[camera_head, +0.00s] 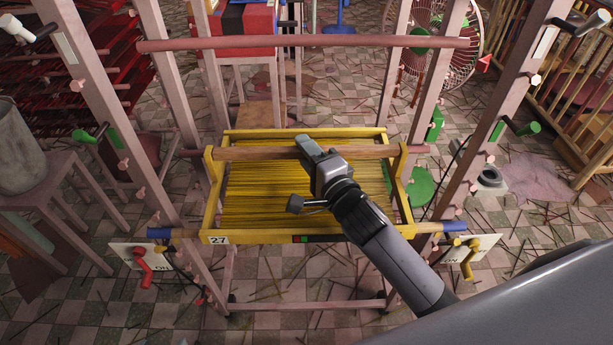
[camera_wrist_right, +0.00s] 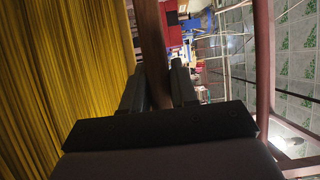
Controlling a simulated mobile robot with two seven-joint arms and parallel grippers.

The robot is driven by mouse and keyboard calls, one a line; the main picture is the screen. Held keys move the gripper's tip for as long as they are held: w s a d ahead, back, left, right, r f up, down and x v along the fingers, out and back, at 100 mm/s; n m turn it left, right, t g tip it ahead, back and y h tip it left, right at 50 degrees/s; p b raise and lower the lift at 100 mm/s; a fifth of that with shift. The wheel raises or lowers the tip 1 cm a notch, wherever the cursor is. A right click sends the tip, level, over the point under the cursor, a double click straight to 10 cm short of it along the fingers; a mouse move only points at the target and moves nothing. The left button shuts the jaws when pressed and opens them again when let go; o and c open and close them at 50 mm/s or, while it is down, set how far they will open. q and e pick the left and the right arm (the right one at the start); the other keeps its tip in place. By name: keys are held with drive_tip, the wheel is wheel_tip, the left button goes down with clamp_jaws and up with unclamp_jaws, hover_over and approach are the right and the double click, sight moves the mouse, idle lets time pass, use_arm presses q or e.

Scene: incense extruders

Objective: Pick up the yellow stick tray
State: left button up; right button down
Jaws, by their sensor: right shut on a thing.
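The yellow stick tray (camera_head: 213,200) sits in the middle of the head view, between the posts of a wooden rack, filled with yellow sticks. A brown wooden bar (camera_head: 255,153) spans its top between two yellow end brackets. My right gripper (camera_head: 312,150) is at the middle of this bar and shut on it. In the right wrist view the bar (camera_wrist_right: 152,45) runs between the two fingers (camera_wrist_right: 158,88), with the yellow sticks (camera_wrist_right: 60,70) to the left. The tray's front shows a "27" label. My left gripper is not in view.
The rack's pale posts (camera_head: 165,75) stand on both sides, with pegs along them. A crossbar (camera_head: 300,43) runs above and behind the tray. A rod with blue ends (camera_head: 160,233) lies along the tray's front. A stool with a metal bucket (camera_head: 18,150) stands at left.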

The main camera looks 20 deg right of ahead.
drive_tip(key=shift+r, duration=0.15)
wheel_tip(320, 180, up, 9)
drive_tip(key=p, duration=0.3)
drive_tip(key=shift+r, duration=0.5)
idle(0.3)
